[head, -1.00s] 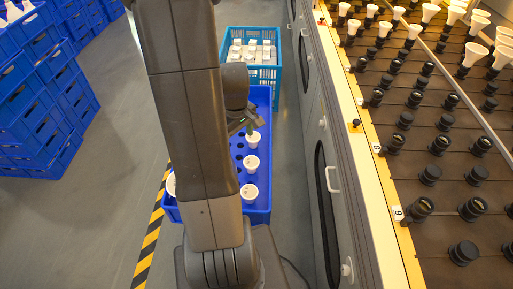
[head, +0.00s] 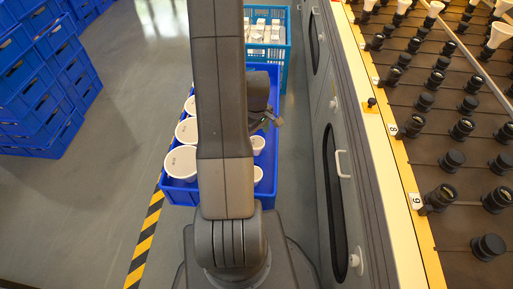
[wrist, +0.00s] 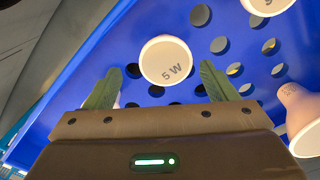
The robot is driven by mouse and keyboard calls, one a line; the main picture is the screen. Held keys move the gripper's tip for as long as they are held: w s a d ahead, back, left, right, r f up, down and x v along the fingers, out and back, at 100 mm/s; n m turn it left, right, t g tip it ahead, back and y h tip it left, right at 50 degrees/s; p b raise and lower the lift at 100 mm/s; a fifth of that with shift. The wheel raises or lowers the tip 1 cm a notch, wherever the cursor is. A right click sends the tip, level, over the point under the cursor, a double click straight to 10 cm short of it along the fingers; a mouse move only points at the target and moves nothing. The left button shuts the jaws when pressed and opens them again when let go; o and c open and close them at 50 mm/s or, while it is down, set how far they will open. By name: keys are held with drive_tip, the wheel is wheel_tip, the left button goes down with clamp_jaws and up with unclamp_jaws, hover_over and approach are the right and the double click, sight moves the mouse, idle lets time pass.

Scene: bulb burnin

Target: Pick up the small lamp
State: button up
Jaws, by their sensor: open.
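A small white lamp marked "5 W" (wrist: 166,60) stands in a blue tray with round holes (wrist: 75,88), near the middle of the wrist view. My gripper (wrist: 161,68) is open, with its two green fingers apart. In the wrist view the lamp's round face appears between and slightly beyond the fingertips; contact cannot be told. In the head view my gripper (head: 272,121) is over the right side of the tray, close to a small lamp (head: 258,144). Another small lamp (head: 257,174) stands nearer the front. My arm hides the tray's middle.
Larger round lamps (head: 182,162) fill the tray's left side. A teal crate with white boxes (head: 268,55) stands behind it. A grey cabinet and rack of black sockets (head: 437,200) rise at right. Blue crates (head: 40,95) are stacked left, with clear floor between.

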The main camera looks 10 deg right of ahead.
sight(256, 141)
drive_tip(key=f, duration=0.1)
drive_tip(key=f+b, duration=0.1)
drive_tip(key=f, duration=0.2)
drive_tip(key=shift+s+a+f, duration=0.2)
drive_tip(key=shift+s+f, duration=0.1)
drive_tip(key=shift+f, duration=0.1)
drive_tip(key=c, duration=1.1)
